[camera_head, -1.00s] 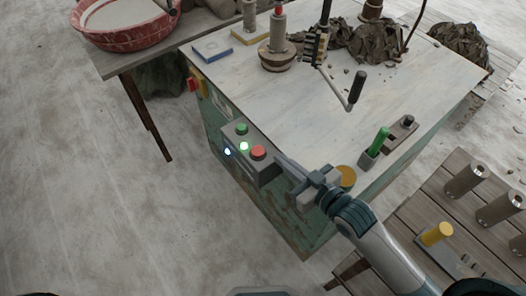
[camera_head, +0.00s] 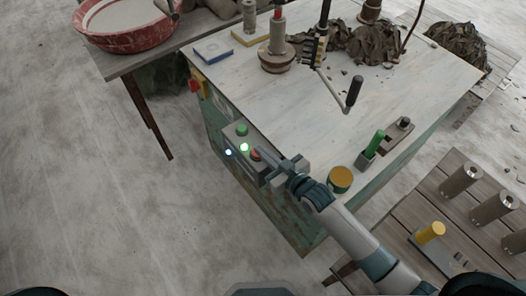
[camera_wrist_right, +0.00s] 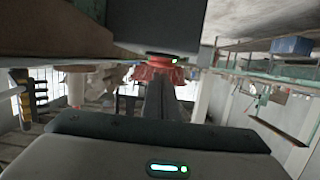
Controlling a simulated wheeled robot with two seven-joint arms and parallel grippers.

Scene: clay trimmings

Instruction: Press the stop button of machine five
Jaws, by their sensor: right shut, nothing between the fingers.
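A grey control box (camera_head: 241,137) is fixed to the near left side of a green-sided bench. It carries a green button (camera_head: 242,130), a lit green lamp (camera_head: 244,147) and a red button (camera_head: 255,154). My right gripper (camera_head: 263,154) is shut and empty, its tips right at the red button and partly covering it; contact cannot be told. In the right wrist view the shut fingers (camera_wrist_right: 159,95) point at a red shape below a dark box. No number five is readable. My left gripper is not in view.
A white-blue light (camera_head: 228,152) glows beside the box. A red-yellow switch (camera_head: 195,87) sits on the bench's left corner. The bench top (camera_head: 280,110) holds a crank (camera_head: 353,92), clay scraps and a green handle (camera_head: 375,142). A red basin (camera_head: 127,22) stands at upper left.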

